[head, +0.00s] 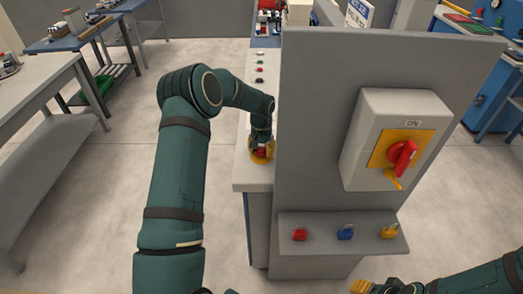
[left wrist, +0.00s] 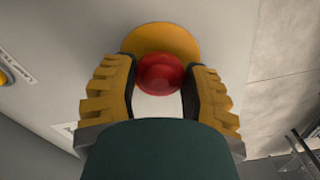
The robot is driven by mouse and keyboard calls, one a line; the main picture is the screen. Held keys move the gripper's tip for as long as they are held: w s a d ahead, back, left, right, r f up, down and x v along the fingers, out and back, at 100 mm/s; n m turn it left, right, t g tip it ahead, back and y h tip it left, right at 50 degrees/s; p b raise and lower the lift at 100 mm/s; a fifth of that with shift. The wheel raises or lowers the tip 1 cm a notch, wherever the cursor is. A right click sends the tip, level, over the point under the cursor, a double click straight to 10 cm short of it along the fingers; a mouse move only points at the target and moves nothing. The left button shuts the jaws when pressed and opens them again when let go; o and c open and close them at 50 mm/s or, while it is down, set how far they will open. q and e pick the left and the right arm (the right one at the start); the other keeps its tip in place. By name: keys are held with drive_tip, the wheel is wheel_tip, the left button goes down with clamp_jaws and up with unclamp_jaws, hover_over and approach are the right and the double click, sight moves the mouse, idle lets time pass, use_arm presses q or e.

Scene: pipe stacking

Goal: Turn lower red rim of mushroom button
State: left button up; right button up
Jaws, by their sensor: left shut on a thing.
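The red mushroom button (left wrist: 161,72) sits on a round yellow base (left wrist: 161,38) on a pale panel surface. In the head view the button (head: 261,152) is at the near left end of the console, mostly hidden by my gripper. My left gripper (left wrist: 163,85) has its two yellow-padded fingers on either side of the red button, shut on its rim. In the head view the left gripper (head: 261,141) points down onto the button. My right gripper (head: 375,287) is partly in view at the bottom edge; its fingers are too cut off to read.
A grey upright panel (head: 310,110) stands right of my left gripper, carrying a switch box (head: 390,140) with a red handle. Red, blue and yellow padlocks (head: 345,233) sit on a shelf below. Small console buttons (head: 260,69) lie behind. Open floor is left.

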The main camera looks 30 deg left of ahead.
use_arm(q)
drive_tip(key=shift+s+f, duration=0.1)
drive_tip(key=shift+f, duration=0.05)
drive_tip(key=o, duration=1.2)
wheel_tip(320, 180, up, 12)
drive_tip(key=shift+r, duration=0.1)
